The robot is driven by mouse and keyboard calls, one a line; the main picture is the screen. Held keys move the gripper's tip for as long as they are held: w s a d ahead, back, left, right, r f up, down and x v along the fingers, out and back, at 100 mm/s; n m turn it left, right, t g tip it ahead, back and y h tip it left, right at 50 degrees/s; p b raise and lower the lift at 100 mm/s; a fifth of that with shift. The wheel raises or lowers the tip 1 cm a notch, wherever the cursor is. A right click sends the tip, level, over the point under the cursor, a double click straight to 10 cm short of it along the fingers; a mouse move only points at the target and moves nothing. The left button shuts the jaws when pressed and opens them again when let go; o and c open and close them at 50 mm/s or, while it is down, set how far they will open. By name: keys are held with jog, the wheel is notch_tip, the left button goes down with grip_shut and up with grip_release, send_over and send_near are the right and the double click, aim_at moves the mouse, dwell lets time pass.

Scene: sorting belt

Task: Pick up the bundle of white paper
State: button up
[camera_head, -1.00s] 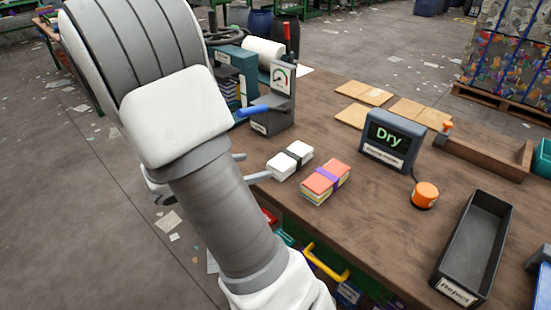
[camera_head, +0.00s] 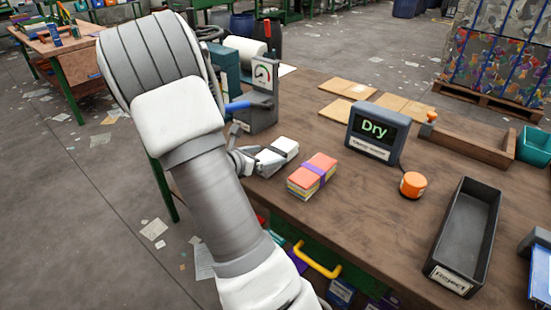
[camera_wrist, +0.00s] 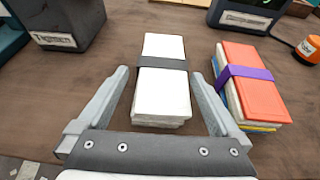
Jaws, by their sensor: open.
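The bundle of white paper (camera_wrist: 163,93) lies flat on the brown table with a dark band around its middle. In the wrist view it sits between the two open fingers of my gripper (camera_wrist: 164,98), with a gap on each side. In the head view the white bundle (camera_head: 286,146) shows partly, its near left part hidden by my gripper (camera_head: 255,160). A second bundle, with orange paper on top and a purple band (camera_head: 314,174), lies just right of it; it also shows in the wrist view (camera_wrist: 258,84), close to my right finger.
A grey press-like device with a dial and blue lever (camera_head: 259,92) stands behind the white bundle. Flat brown cards (camera_head: 400,107) lie farther back.

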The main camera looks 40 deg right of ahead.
aim_at(271, 153)
jog(key=b+x, duration=0.1)
jog(key=x, duration=0.3)
jog(key=shift+s+d+f, duration=0.1)
jog(key=shift+d, duration=0.1)
jog(key=c, duration=1.4)
jog(key=shift+c, duration=0.4)
jog(key=shift+r, duration=0.2)
